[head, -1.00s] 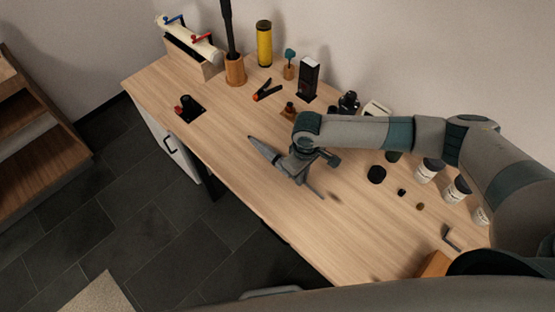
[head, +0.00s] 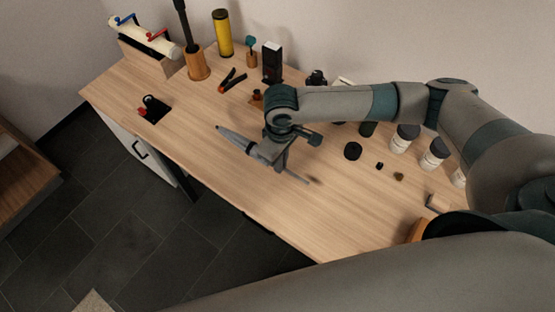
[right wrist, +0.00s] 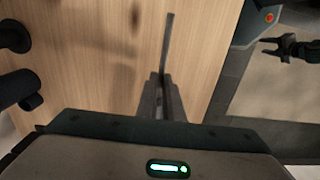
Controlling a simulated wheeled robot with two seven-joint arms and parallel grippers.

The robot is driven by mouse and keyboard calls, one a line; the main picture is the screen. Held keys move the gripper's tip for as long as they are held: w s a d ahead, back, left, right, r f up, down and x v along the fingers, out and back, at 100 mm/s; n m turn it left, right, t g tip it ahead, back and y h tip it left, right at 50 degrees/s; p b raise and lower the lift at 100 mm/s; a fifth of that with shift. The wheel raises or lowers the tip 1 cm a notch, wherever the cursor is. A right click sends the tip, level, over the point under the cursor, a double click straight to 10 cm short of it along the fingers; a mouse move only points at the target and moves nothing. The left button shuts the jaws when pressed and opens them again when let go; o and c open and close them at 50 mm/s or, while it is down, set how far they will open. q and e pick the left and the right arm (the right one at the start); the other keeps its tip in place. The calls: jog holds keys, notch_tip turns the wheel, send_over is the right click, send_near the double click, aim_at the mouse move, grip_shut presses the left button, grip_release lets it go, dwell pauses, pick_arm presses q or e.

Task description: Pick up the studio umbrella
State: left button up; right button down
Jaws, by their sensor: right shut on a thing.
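The studio umbrella (head: 235,138) is a grey, folded, tapered thing with a dark tip and a thin shaft. In the head view it slants across the middle of the table, tip to the upper left, shaft end to the lower right. My right gripper (head: 278,158) is shut on it around its middle from above, and partly hides it. In the right wrist view the thin shaft (right wrist: 167,45) sticks out past the fingers (right wrist: 161,97). A dark claw-like part (right wrist: 290,48) at the upper right there may be my left gripper; its jaws are too unclear to judge. The head view shows no left gripper.
The wooden table (head: 225,185) is bare along its front edge. Behind the umbrella stand an orange-black clamp (head: 233,80), a black box (head: 272,62) and a yellow cylinder (head: 223,33).

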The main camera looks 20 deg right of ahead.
jog(key=s+r+b, duration=0.1)
jog(key=s+r, duration=0.4)
jog(key=s, duration=0.3)
jog(key=shift+a+b, duration=0.2)
jog(key=shift+b, duration=0.1)
